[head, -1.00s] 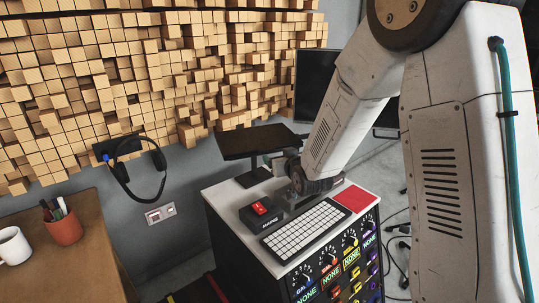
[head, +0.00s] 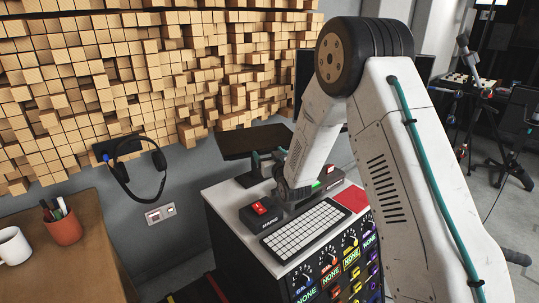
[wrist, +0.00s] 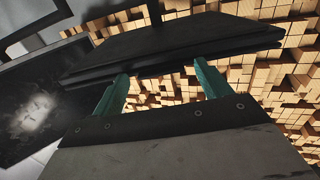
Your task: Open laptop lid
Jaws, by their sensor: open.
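The laptop (head: 252,139) is a dark flat slab on a stand behind the white-topped cabinet. Its lid looks shut, lying flat over the base. In the wrist view, the laptop (wrist: 165,45) spans the top, and its near edge shows thin layers with a narrow dark gap. My gripper (head: 267,160) is open and empty, with teal fingers pointing at the laptop's near edge. In the wrist view, the fingertips (wrist: 160,72) lie just at or under that edge. I cannot tell whether they touch it.
The cabinet top (head: 228,192) holds a button box (head: 261,212), a white pad grid (head: 305,228) and a red square (head: 351,199). A dark monitor (wrist: 50,105) is at left in the wrist view. A wooden block wall (head: 150,75) stands behind.

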